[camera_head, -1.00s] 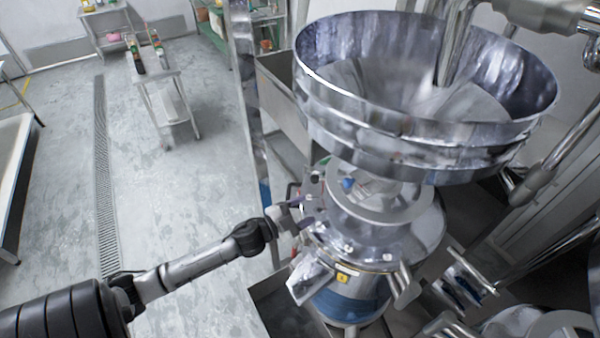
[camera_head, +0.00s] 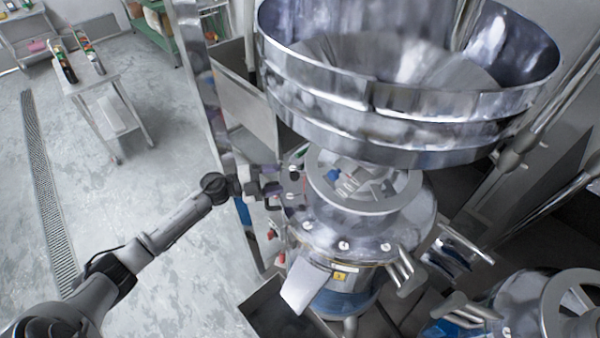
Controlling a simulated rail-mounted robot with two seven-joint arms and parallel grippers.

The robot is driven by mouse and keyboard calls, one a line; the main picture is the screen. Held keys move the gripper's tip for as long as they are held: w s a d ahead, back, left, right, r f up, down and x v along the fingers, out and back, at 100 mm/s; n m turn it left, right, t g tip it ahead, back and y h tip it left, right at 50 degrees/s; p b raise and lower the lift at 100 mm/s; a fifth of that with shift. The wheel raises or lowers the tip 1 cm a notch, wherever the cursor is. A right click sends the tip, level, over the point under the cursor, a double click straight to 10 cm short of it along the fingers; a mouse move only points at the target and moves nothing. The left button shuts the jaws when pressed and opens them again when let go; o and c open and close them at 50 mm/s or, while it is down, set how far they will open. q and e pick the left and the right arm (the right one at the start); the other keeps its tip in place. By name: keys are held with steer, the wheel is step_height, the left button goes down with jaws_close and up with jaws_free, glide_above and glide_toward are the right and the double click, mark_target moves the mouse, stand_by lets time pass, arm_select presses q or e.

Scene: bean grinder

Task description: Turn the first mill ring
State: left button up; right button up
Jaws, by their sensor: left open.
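The first mill (camera_head: 340,285) stands under a large steel hopper (camera_head: 400,100). Its ring (camera_head: 375,206), a grey hand wheel with spokes, lies on top of the mill, partly under the hopper. My left arm comes in from the lower left. My left gripper (camera_head: 284,188) is open at the left side of the mill's top, just left of the ring. I cannot tell whether it touches the mill. My right gripper is not in view.
A second mill with its own ring (camera_head: 572,305) stands at the lower right. A metal chute (camera_head: 306,288) juts from the mill's front. A metal post (camera_head: 203,80) rises behind my left gripper. A small table (camera_head: 112,105) stands on open floor at the left.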

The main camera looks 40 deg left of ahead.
mark_target(300, 175)
arm_select(q)
steer(key=p+x, duration=0.1)
steer(key=x, duration=0.6)
steer(key=shift+w+d, duration=0.2)
steer(key=shift+w, duration=0.05)
steer(key=shift+c, duration=0.4)
jaws_close()
